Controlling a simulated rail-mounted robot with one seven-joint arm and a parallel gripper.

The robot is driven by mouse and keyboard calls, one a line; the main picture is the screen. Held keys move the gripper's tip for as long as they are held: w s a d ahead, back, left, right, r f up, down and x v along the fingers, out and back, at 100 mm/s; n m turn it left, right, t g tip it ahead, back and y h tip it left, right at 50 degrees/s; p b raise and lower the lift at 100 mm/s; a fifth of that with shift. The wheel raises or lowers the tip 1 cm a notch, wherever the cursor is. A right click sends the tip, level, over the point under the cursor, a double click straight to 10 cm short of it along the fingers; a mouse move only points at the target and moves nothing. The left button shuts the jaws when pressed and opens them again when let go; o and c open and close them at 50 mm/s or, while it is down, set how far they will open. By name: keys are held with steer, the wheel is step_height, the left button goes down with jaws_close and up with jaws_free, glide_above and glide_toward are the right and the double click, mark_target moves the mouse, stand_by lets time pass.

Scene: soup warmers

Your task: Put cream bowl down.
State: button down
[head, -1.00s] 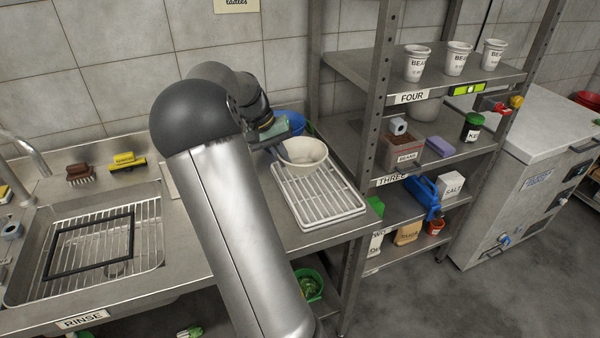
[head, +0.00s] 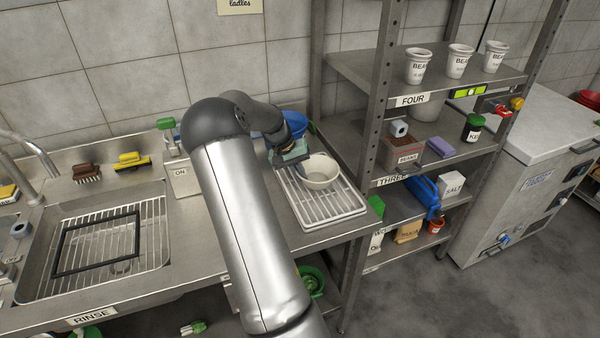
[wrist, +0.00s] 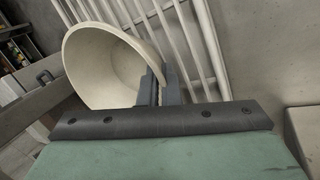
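The cream bowl (head: 320,173) is at the white slatted rack (head: 334,214) on the right end of the steel counter. It is low over the slats; I cannot tell whether its base touches them. My gripper (head: 304,158) is at the bowl's left rim. In the wrist view the bowl (wrist: 105,65) opens toward the camera, and the fingers (wrist: 160,87) are close together, one on each side of the bowl's wall. The white slats (wrist: 205,50) run behind the bowl. The bowl's underside is hidden.
A blue bowl (head: 292,125) is behind my gripper. The sink (head: 100,245) with a wire grid is at left. A shelf post (head: 362,190) stands close to the rack's right side. The front part of the rack is bare.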

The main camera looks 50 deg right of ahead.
steer(key=shift+f, duration=0.2)
steer(key=c, duration=1.6)
jaws_free()
steer(key=shift+c, duration=0.2)
steer(key=b+v, duration=0.2)
steer(key=v, duration=1)
steer(key=s+a+r+n+t+y, duration=0.1)
steer(key=s+a+n, duration=0.1)
steer(key=a, duration=1)
steer(key=s+a+r+n+t+y, duration=0.1)
steer(key=s+a+n+t, duration=0.15)
steer(key=a, duration=0.85)
steer(key=s+a+f+n, duration=0.2)
steer(key=s+a, duration=0.6)
steer(key=a, duration=0.1)
steer(key=s+a+f+n, duration=0.2)
steer(key=s+a+n, duration=0.1)
steer(key=s+a, duration=0.5)
steer(key=shift+a+f+y, duration=0.2)
steer(key=shift+a+y, duration=0.15)
steer(key=shift+y, duration=0.05)
